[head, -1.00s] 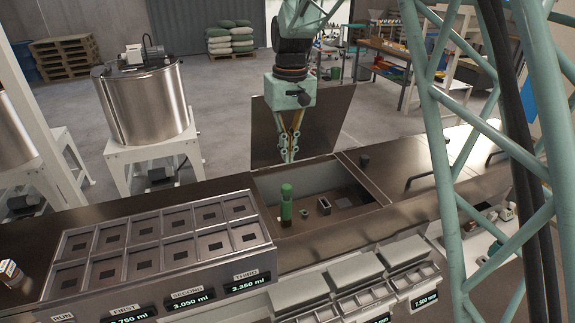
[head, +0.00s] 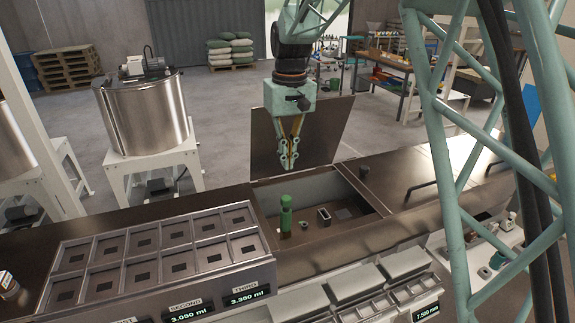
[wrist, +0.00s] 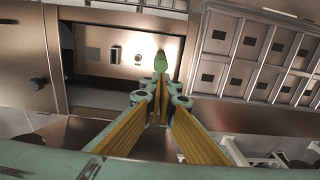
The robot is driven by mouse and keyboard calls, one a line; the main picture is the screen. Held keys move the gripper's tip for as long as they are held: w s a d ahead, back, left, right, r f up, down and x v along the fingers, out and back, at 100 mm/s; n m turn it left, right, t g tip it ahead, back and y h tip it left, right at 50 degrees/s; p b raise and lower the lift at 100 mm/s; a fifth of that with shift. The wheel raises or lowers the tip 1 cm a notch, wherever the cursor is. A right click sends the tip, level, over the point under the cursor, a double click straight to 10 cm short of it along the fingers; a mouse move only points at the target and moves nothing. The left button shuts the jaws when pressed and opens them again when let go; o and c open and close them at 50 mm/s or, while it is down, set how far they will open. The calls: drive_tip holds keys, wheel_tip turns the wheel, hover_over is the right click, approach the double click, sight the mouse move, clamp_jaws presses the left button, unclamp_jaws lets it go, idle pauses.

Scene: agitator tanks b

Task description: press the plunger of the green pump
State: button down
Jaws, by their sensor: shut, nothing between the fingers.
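The green pump (head: 286,214) stands upright in the open recessed well of the counter, near the well's left end in the head view. Its rounded green top also shows in the wrist view (wrist: 160,63), just beyond my fingertips. My gripper (head: 288,162) points down with its fingers together and nothing between them. In the head view it appears above and behind the pump, apart from it. In the wrist view the fingertips (wrist: 160,94) line up closely with the pump top, with a small gap in the picture. The pump's lower part is mostly hidden in the wrist view.
A raised lid (head: 335,130) stands behind the well. A small rectangular holder (head: 324,215) and a small round fitting (head: 304,225) sit in the well right of the pump. A compartment tray (head: 160,255) lies to the left on the counter.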

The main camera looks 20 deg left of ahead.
sight(287, 198)
drive_tip(key=shift+r+b, duration=0.35)
drive_tip(key=shift+b, duration=0.7)
drive_tip(key=shift+d+r+b, duration=0.2)
drive_tip(key=shift+r+b, duration=0.8)
drive_tip(key=shift+b, duration=0.4)
drive_tip(key=shift+f, duration=0.1)
drive_tip(key=shift+a+f, duration=0.15)
drive_tip(key=shift+f, duration=6.7)
drive_tip(key=shift+f, duration=0.1)
